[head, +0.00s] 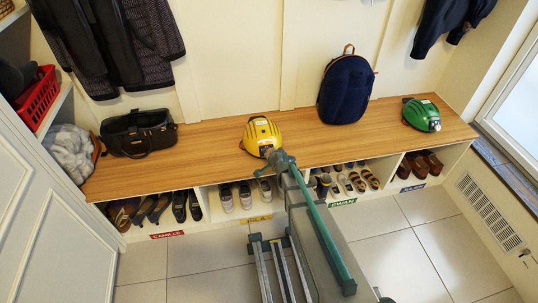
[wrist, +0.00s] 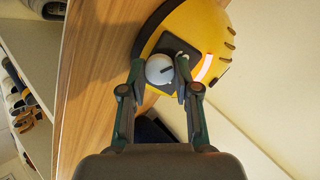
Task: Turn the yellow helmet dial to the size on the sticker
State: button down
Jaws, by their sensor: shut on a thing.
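The yellow helmet (head: 262,133) sits on the wooden bench top, left of the middle. In the wrist view the helmet (wrist: 205,35) fills the upper middle, with a dark plate and a pale round dial (wrist: 159,69) bearing a dark pointer mark. My gripper (wrist: 160,76) is shut on the dial, one finger on each side. In the head view my gripper (head: 274,156) reaches the front of the helmet and hides its dial. A glowing red-white strip (wrist: 205,67) shows beside the plate. I cannot read a size or a sticker.
A green helmet (head: 422,115) sits at the bench's right end. A navy backpack (head: 346,90) and a dark bag (head: 138,134) also stand on the bench (head: 205,145). Shoes fill the labelled cubbies below. Coats hang above. A white door (head: 50,230) is at left; floor is open in front.

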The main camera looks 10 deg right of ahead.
jog(key=c, duration=0.8)
grip_release()
jog(key=v, duration=1.2)
jog(key=shift+a, duration=0.1)
